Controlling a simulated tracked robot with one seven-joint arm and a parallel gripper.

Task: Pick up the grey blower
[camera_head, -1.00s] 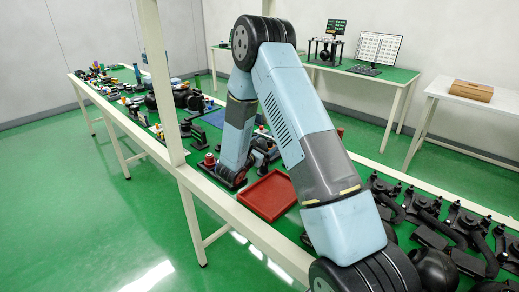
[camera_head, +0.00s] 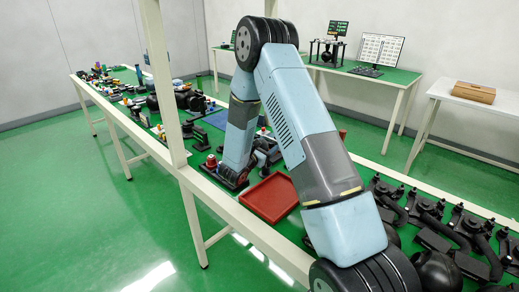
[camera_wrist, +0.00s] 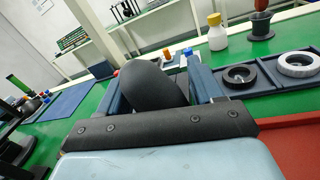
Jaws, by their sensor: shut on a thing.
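The grey blower (camera_wrist: 152,88) shows in the wrist view as a dark, rounded body. It sits between the two dark blue fingers of my gripper (camera_wrist: 165,78), which is shut on it. The blower hides part of the left finger and much of the bench behind it. The blower's lower end is hidden behind the gripper's front edge, so I cannot tell whether it touches the bench. In the head view my arm reaches down to the bench beside the red tray (camera_head: 270,199), and the blower cannot be made out there.
The wrist view shows a white bottle with a yellow cap (camera_wrist: 216,34) and a dark blue holder (camera_wrist: 285,72) with a black ring and a white ring. Several dark parts (camera_head: 440,235) crowd the bench at right in the head view. A white post (camera_head: 163,85) stands at the bench edge.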

